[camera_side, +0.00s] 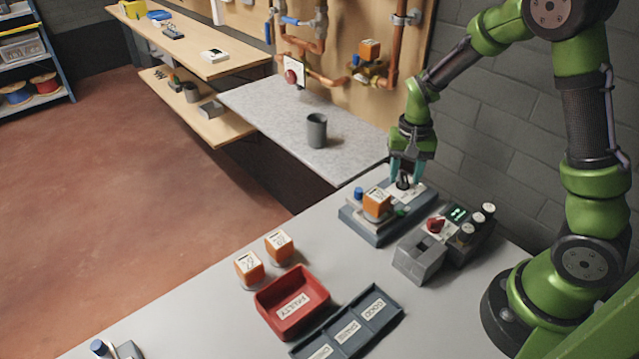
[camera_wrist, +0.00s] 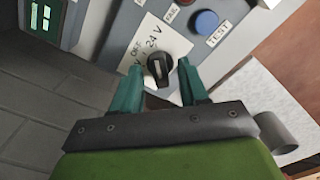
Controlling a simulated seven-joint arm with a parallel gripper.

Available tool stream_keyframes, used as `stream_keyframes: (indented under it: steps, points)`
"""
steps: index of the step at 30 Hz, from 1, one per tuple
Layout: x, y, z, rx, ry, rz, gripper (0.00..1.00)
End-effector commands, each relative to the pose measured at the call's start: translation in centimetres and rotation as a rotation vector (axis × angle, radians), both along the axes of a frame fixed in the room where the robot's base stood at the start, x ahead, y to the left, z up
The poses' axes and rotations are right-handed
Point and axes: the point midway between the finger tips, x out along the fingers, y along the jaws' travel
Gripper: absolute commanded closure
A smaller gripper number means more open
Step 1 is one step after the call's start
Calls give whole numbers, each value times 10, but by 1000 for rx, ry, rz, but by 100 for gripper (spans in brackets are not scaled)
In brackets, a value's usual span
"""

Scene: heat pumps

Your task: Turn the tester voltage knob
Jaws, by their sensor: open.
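The tester voltage knob (camera_wrist: 158,68) is black with a pale pointer line. It sits on a white label reading OFF and 24 V on the grey-blue tester panel. In the side view the tester (camera_side: 378,228) stands on the table, with the knob (camera_side: 403,181) dark at its far end. My gripper (camera_wrist: 158,85) has teal fingers, open, one on each side of the knob. I cannot tell whether they touch it. My gripper points down over the knob in the side view (camera_side: 404,172).
An orange block (camera_side: 376,204) sits on the tester near a blue TEST button (camera_wrist: 205,22). A grey device (camera_side: 420,258) and a box with a green display (camera_side: 458,214) stand close to the right. A red FAULTY bin (camera_side: 292,302) and labelled tray (camera_side: 345,325) lie nearer the front.

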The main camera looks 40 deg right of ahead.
Motion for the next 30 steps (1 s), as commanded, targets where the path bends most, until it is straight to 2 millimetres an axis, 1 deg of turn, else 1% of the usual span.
stream_keyframes:
  steps: [5,15,18,21,24,27,30]
  points:
    - [1,0,26,0,-7,1,56]
    - [1,0,109,0,-8,-1,56]
    - [1,0,130,0,-7,-1,56]
    - [1,0,146,-1,-5,-1,56]
    - [1,0,158,0,-4,-2,56]
    - [0,0,164,0,-3,-3,56]
    - [0,0,167,1,-2,-3,56]
